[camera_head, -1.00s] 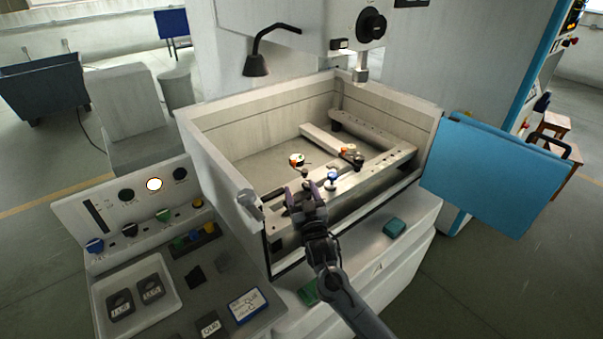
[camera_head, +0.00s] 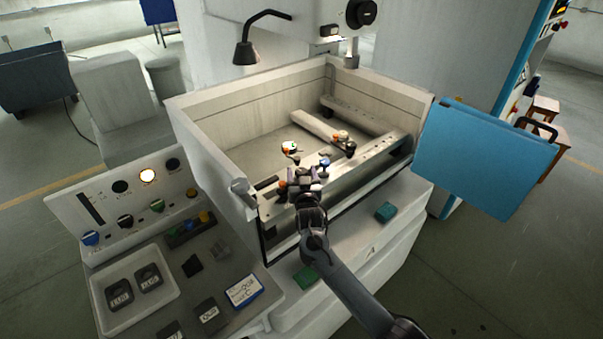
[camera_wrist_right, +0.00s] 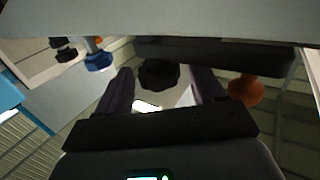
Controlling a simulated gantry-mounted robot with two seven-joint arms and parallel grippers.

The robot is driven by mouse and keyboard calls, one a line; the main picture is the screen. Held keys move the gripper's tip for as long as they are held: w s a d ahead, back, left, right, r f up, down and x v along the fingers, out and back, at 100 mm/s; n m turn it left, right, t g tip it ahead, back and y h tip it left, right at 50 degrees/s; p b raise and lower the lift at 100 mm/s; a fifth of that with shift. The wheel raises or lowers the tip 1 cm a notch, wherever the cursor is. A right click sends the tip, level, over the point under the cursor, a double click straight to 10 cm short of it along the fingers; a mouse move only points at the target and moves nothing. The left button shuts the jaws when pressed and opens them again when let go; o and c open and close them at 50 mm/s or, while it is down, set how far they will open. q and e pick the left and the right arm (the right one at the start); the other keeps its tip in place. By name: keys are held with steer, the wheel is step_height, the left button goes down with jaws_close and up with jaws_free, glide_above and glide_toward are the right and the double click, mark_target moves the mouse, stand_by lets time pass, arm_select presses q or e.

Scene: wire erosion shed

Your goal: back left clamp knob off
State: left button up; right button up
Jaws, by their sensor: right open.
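My right gripper (camera_head: 302,180) is over the front rail of the machine tank, fingers open. In the right wrist view its two dark fingers (camera_wrist_right: 163,92) stand either side of a black lobed knob (camera_wrist_right: 160,74); I cannot tell whether they touch it. An orange knob (camera_wrist_right: 246,90) is just outside the right finger, and a blue knob (camera_wrist_right: 99,61) is beyond the left finger. In the head view the blue knob (camera_head: 324,162) stands right of the gripper. An orange-and-white item (camera_head: 290,148) lies behind it. Which knob is the back left clamp's is unclear. My left gripper is out of view.
The tank wall (camera_head: 190,128) rises left of the arm. A blue panel (camera_head: 480,160) stands right. A control panel (camera_head: 115,208) and a tray (camera_head: 165,265) lie at left.

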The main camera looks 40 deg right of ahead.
steer(key=shift+w+d, duration=0.3)
steer(key=shift+w, duration=0.2)
steer(key=shift+c, duration=0.3)
steer(key=c, duration=0.9)
